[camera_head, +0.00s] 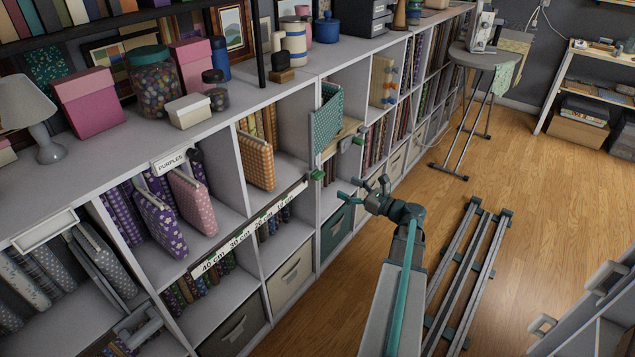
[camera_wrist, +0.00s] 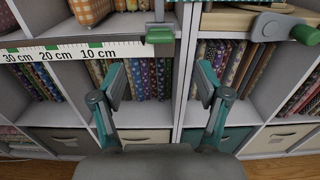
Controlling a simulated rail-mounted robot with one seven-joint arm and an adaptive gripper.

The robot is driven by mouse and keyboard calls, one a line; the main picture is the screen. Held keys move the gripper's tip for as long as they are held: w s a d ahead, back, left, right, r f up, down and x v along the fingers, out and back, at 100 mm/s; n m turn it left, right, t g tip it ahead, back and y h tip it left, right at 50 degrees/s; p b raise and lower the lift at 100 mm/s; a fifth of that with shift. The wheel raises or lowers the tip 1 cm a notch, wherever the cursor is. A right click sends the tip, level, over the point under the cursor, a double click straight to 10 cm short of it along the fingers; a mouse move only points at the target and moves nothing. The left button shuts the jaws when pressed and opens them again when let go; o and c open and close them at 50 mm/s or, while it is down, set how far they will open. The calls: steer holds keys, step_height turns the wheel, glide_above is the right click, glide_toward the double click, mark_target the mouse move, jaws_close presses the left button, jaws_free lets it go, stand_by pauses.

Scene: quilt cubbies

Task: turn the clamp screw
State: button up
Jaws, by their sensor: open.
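My gripper (camera_head: 362,189) is open and empty in front of the cubby shelf. In the wrist view its two teal-edged fingers (camera_wrist: 160,84) stand wide apart, with only shelf and fabric behind the gap. A grey clamp (camera_wrist: 268,24) with a green screw handle (camera_wrist: 305,35) sits at the shelf edge, above and to the right of the fingers and apart from them. In the head view the green handle (camera_head: 358,140) shows beyond my gripper. Another green piece (camera_wrist: 160,35) sits at the right end of the ruler strip, above the gap; it also shows in the head view (camera_head: 317,175).
A white ruler strip (camera_head: 245,235) runs along the shelf edge. Cubbies hold upright fabric bolts and bins (camera_head: 290,278). Floor rails (camera_head: 470,270) lie right of my arm. Wooden floor is open beyond.

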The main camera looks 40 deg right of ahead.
mark_target(322, 176)
steer(key=x, duration=1)
steer(key=shift+w, duration=0.4)
steer(key=shift+f, duration=0.1)
steer(key=c, duration=1.2)
